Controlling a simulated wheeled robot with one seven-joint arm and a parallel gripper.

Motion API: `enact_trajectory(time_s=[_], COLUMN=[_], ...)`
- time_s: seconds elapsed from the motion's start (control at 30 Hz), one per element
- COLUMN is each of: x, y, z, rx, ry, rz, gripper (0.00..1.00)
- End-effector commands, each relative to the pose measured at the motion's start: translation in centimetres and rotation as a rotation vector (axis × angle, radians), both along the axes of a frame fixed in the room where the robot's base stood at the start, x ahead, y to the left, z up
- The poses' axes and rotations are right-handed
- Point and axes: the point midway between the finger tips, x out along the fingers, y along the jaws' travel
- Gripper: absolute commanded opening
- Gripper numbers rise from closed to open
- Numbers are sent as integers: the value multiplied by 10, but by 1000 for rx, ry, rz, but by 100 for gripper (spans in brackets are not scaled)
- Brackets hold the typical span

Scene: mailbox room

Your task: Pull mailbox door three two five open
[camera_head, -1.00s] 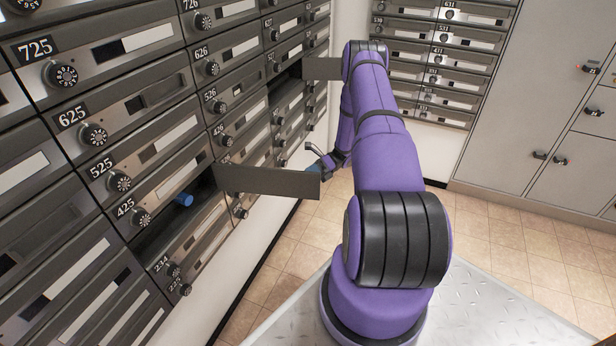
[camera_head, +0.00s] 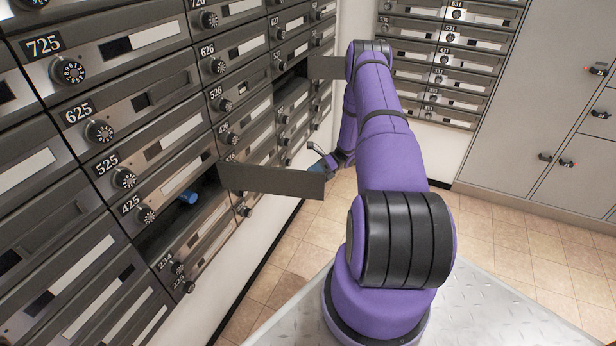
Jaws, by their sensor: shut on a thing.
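The row below the plate 425 has an open compartment (camera_head: 165,232); its own number does not show, but its place fits 325. Its door (camera_head: 270,180) is swung far out from the wall and reaches right as a flat grey panel. My gripper (camera_head: 320,167) is at the door's free end, shut on it; the fingers are small and partly hidden behind the panel. A blue cylindrical item (camera_head: 188,197) lies inside the open compartment.
Another door (camera_head: 326,67) stands open farther along the wall, close to my arm. Shut mailboxes fill the left and back walls. Grey cabinets (camera_head: 540,100) stand at the right. The tiled floor (camera_head: 500,235) between is clear.

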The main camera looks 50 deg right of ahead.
Motion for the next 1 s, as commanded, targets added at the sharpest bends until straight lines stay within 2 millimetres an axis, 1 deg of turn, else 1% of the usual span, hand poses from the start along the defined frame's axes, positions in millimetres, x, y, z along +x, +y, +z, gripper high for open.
enact_trajectory(time_s=[0.5, 0.63, 0.77, 1.0], x=[-2, -2, -4, -8], y=[-1, -6, -21, -66], z=[-2, -2, -2, -1], rx=[-3, -4, -4, -4], ry=[2, 2, 2, 0], rz=[0, -1, -1, -3], gripper=[77, 77, 77, 77])
